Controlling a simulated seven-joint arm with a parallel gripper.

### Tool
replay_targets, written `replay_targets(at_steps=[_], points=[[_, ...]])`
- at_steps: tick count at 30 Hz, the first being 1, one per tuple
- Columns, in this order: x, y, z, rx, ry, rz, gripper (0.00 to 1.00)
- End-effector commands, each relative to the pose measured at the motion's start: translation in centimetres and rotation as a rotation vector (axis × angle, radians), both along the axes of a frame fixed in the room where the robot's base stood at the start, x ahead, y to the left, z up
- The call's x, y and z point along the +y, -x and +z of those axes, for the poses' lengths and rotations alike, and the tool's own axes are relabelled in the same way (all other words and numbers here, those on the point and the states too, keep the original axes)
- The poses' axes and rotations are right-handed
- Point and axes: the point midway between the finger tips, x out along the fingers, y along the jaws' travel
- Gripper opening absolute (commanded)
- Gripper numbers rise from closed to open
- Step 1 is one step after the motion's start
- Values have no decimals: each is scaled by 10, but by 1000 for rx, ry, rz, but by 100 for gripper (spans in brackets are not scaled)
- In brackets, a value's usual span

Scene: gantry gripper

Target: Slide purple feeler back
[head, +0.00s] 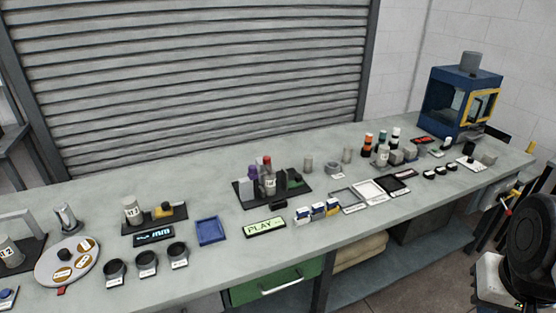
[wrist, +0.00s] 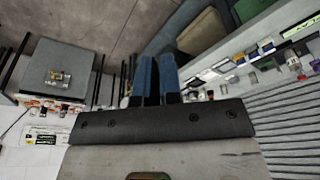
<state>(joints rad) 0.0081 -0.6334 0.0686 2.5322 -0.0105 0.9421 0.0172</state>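The purple feeler (head: 252,173) stands upright on a small black base (head: 243,191) near the middle of the bench in the head view. A grey cylinder with a red top (head: 268,175) stands close beside it on the right. In the wrist view a small purple spot at the far right edge may be the feeler, but it is too small to be sure. My gripper (wrist: 157,56) shows in the wrist view as two blue fingers side by side with almost no gap and nothing held between them. It is well away from the feeler, off the bench's front side.
A green PLAY sign (head: 264,228) lies in front of the black base. A blue tray (head: 210,231) is to its left, with small blocks (head: 318,211) to its right. A corrugated shutter (head: 190,80) rises behind. A blue machine (head: 460,100) stands at the far right.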

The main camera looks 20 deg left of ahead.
Motion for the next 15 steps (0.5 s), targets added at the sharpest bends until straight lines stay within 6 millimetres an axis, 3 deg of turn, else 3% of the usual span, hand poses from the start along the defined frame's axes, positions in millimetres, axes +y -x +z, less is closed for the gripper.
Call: replay_targets(at_steps=[1,10,15], points=[[0,0,0,0,0,1,14],[8,-21,10,9,2,33,59],[20,-51,23,20,6,82,59]])
